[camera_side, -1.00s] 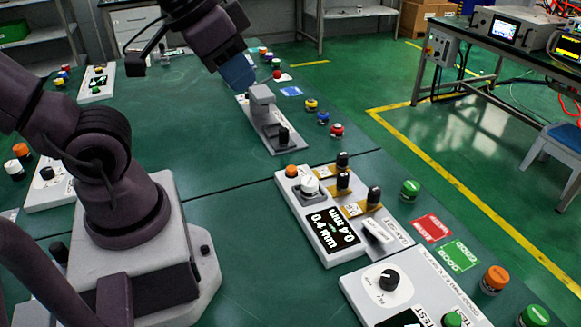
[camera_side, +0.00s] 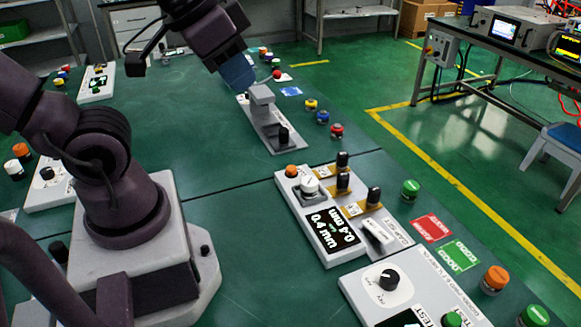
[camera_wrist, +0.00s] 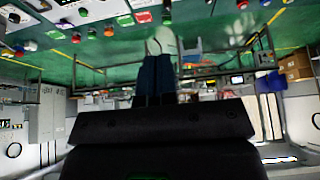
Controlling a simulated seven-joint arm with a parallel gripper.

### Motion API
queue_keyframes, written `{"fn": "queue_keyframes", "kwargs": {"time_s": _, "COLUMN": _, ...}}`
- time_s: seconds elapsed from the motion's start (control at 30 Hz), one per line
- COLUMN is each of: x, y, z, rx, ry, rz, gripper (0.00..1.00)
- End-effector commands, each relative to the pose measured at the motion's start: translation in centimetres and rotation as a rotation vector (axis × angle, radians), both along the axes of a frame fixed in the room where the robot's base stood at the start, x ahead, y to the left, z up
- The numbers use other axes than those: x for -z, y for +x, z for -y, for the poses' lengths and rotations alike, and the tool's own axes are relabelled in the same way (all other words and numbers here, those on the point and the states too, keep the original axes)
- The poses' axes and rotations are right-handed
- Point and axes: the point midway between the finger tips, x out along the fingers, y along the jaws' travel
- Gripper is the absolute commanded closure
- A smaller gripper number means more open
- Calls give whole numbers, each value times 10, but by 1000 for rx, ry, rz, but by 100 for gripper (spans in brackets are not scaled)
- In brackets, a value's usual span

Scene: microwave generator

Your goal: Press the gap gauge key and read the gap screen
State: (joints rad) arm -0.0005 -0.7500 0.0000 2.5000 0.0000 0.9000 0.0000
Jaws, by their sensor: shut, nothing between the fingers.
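The gap panel (camera_side: 308,240) is a light box in the middle right of the side view. A white round key (camera_side: 309,187), an orange button (camera_side: 291,171) and several black knobs sit on the panel. Which of these is the gap gauge key, I cannot tell. My gripper (camera_side: 245,86) has blue fingers and is shut and empty. It is up and away from the panel, by the grey block (camera_side: 261,98) of another fixture. The blue fingers also show in the wrist view (camera_wrist: 157,75).
A second panel with a dial (camera_side: 389,279) stands at the front right. Red (camera_side: 432,228) and green (camera_side: 460,256) cards and loose coloured buttons lie right of the panels. The green table (camera_side: 170,110) is clear left of the fixture.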

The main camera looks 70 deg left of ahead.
Motion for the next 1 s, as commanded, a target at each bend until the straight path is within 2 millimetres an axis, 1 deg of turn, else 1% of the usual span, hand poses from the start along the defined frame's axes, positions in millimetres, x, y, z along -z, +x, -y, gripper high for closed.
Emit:
{"fn": "queue_keyframes", "kwargs": {"time_s": 0.07, "x": 1, "y": 0, "z": -3, "rx": -16, "ry": 0, "rz": -6, "gripper": 100}}
{"fn": "queue_keyframes", "kwargs": {"time_s": 0.17, "x": 11, "y": 3, "z": -11, "rx": -54, "ry": -3, "rz": -58, "gripper": 100}}
{"fn": "queue_keyframes", "kwargs": {"time_s": 0.27, "x": 27, "y": 8, "z": -22, "rx": -116, "ry": -27, "rz": -142, "gripper": 100}}
{"fn": "queue_keyframes", "kwargs": {"time_s": 0.37, "x": 47, "y": 15, "z": -30, "rx": -215, "ry": -119, "rz": -238, "gripper": 100}}
{"fn": "queue_keyframes", "kwargs": {"time_s": 0.6, "x": 93, "y": 39, "z": -42, "rx": -515, "ry": -448, "rz": -406, "gripper": 100}}
{"fn": "queue_keyframes", "kwargs": {"time_s": 0.77, "x": 123, "y": 61, "z": -56, "rx": -757, "ry": -692, "rz": -459, "gripper": 100}}
{"fn": "queue_keyframes", "kwargs": {"time_s": 0.87, "x": 144, "y": 76, "z": -70, "rx": -928, "ry": -846, "rz": -463, "gripper": 100}}
{"fn": "queue_keyframes", "kwargs": {"time_s": 1.0, "x": 175, "y": 97, "z": -99, "rx": -1191, "ry": -1054, "rz": -419, "gripper": 100}}
